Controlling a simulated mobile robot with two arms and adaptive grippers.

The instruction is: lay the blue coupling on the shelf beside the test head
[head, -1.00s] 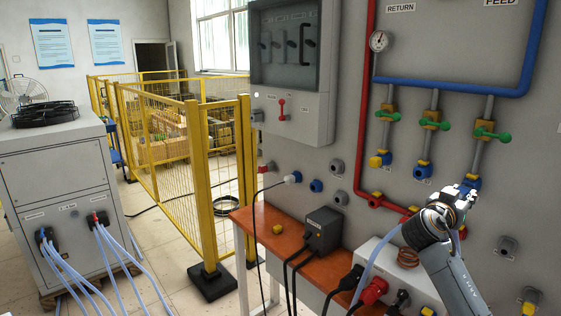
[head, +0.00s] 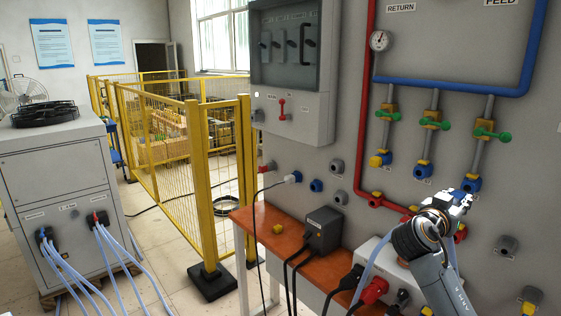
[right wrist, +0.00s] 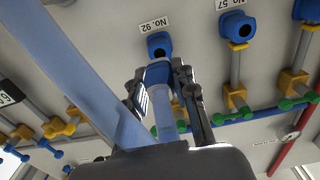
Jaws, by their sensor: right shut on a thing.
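My right gripper (head: 458,200) is in front of the wall panel, just below and left of a blue port (head: 471,183). It is shut on the blue coupling (right wrist: 158,73), which shows between its fingers in the right wrist view, in line with the blue port marked No. 92 (right wrist: 160,45). Whether they touch is unclear. A pale blue hose (head: 372,255) loops down from the gripper. The orange-brown shelf (head: 268,217) stands below left. A white box (head: 375,250) on it, perhaps the test head, is partly behind my arm. My left gripper is not in view.
A dark grey box (head: 323,228) and a small yellow part (head: 277,229) are on the shelf. Black cables and a red connector (head: 374,290) crowd its front right. The shelf's left end has bare room. Green-handled valves (head: 432,124) stick out above.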

